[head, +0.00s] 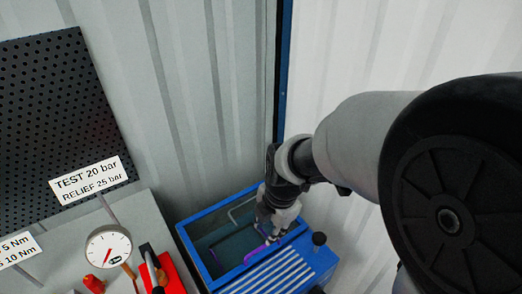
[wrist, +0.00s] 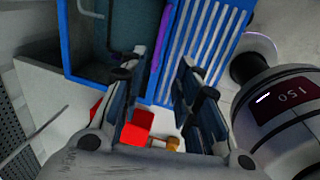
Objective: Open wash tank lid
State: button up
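The blue wash tank (head: 212,285) stands on the floor by the wall, below my arm. Its left part shows a dark teal area inside a blue rim, with a thin grey bent bar; I cannot tell whether a clear lid covers it. Its right part carries a white-striped ribbed panel (head: 270,275), also in the wrist view (wrist: 207,35). A purple strip (wrist: 164,35) runs between the two parts. My gripper (head: 267,232) is over the tank near this strip. In the wrist view its fingers (wrist: 160,95) are apart, with nothing seen held between them.
A bench at the left carries a pressure gauge (head: 108,247), a red block (head: 166,275) and a sign reading TEST 20 bar (head: 88,181). A dark perforated board (head: 50,110) stands behind. Corrugated wall lies close behind.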

aim_at(263, 246)
jog(key=f+b, duration=0.1)
jog(key=f, duration=0.2)
jog(key=w+f+b, duration=0.1)
jog(key=f, duration=0.3)
jog(key=w+a+f+b, duration=0.1)
jog(key=f, duration=0.3)
jog(key=shift+a+f, duration=0.1)
jog(key=shift+f, duration=0.05)
jog(key=shift+c, duration=0.2)
grip_shut()
